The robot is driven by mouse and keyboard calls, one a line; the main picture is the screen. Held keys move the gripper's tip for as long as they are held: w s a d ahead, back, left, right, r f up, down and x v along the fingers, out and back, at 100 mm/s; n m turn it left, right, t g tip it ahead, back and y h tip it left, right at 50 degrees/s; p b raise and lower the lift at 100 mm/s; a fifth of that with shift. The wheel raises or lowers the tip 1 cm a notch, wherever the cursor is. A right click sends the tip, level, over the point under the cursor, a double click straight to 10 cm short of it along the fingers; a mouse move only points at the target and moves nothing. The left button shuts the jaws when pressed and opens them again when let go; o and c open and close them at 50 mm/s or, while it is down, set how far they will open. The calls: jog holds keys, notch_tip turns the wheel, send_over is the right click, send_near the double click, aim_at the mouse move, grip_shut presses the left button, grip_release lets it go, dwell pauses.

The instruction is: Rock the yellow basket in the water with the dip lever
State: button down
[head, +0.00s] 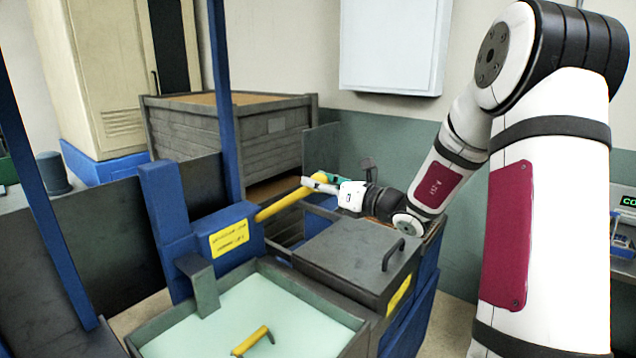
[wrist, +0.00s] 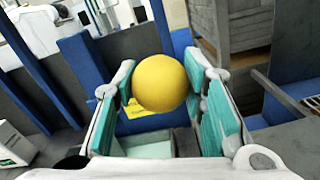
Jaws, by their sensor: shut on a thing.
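The dip lever (head: 283,201) is a yellow bar sloping up to the right out of a blue housing. My gripper (head: 322,184) is shut on its round end. In the wrist view the yellow knob (wrist: 160,83) sits between the two teal-padded fingers. A tank of pale green water (head: 255,305) lies at the bottom of the head view. A short yellow bar with a dark hook (head: 252,341) shows over the water; it may be part of the basket. The rest of the basket is not clearly visible.
The blue housing (head: 185,235) carries a yellow label (head: 230,237). A grey lidded box (head: 350,255) with a dark handle stands right of the tank, below my gripper. A grey slatted crate (head: 225,130) stands behind the lever. A thin blue post (head: 226,100) rises beside it.

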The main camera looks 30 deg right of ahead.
jog(key=s+d+f+t+b, duration=0.1)
jog(key=s+d+f+b, duration=0.1)
jog(key=f, duration=0.8)
jog(key=s+b, duration=0.1)
jog(key=s, duration=0.1)
jog(key=shift+s+b, duration=0.35)
jog(key=shift+s, duration=0.05)
jog(key=c, duration=1)
grip_release()
jog(key=v, duration=1.2)
jog(key=shift+f, duration=0.15)
